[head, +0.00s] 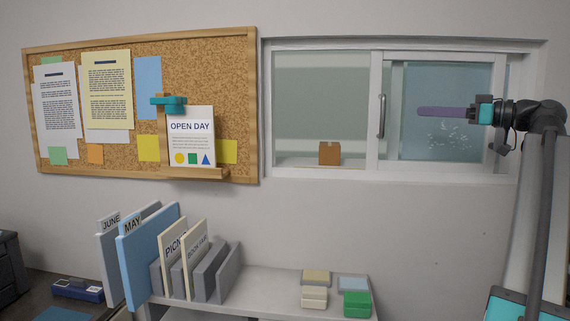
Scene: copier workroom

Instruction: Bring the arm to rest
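My gripper (485,110) is at the right, in front of the sliding window. I cannot tell whether the bar touches the glass.
White specks (445,135) mark the window pane (425,85). A brown box (330,153) stands behind the window. A corkboard (205,60) with an OPEN DAY poster (190,145) hangs left. Below, a shelf (260,285) carries folders (145,255) and several small blocks (357,303).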

